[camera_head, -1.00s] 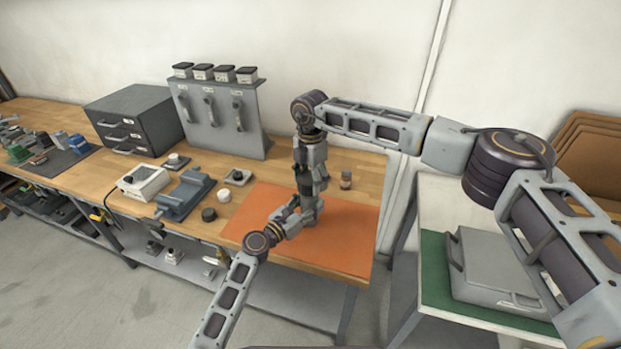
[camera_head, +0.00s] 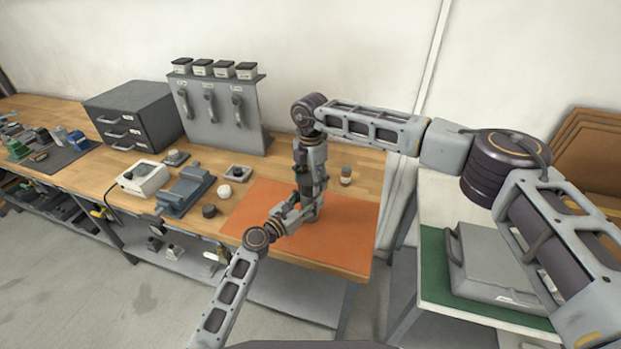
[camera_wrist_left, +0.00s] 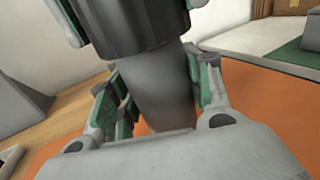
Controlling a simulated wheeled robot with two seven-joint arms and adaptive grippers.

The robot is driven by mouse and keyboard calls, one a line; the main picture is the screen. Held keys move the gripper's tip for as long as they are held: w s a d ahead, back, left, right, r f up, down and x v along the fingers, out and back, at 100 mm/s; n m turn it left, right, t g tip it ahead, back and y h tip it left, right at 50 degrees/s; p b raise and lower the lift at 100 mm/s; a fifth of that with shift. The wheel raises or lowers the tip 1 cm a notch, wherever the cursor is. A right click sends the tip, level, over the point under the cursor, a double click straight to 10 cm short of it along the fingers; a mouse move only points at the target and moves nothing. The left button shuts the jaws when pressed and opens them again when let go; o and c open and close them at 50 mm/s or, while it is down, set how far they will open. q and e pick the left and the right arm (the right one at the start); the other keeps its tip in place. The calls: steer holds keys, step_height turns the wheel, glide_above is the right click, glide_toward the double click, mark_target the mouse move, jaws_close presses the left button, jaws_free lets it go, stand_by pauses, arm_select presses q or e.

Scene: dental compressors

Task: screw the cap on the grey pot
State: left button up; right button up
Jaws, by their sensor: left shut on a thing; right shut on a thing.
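The grey pot (camera_wrist_left: 165,90) stands between the fingers of my left gripper (camera_wrist_left: 160,95) in the left wrist view, and that gripper is shut on it. A black ribbed cap (camera_wrist_left: 132,25) sits directly over the pot's top, seemingly touching it; I cannot tell how far it is threaded. My right gripper (camera_wrist_left: 130,12) is shut on the cap from above, with green-padded fingers on either side. In the head view both grippers meet above the orange mat (camera_head: 345,235), my left (camera_head: 297,213) reaching in from the front. Pot and cap are mostly hidden there.
A grey-blue fixture (camera_head: 186,192), a black round piece (camera_head: 209,211) and a white round piece (camera_head: 224,191) lie left of the mat. A small brown-and-white jar (camera_head: 346,176) stands behind it. A grey panel (camera_head: 222,125) rises at the back. The mat's right part is clear.

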steer(key=shift+f, duration=0.6)
stand_by(0.9)
steer(key=m, duration=0.6)
steer(key=shift+s+m, duration=0.1)
steer(key=shift+m, duration=0.2)
steer(key=m, duration=0.7)
stand_by(0.3)
steer(key=o, duration=0.9)
steer(key=shift+s, duration=0.1)
steer(key=shift+o, duration=0.2)
steer(key=shift+r, duration=0.1)
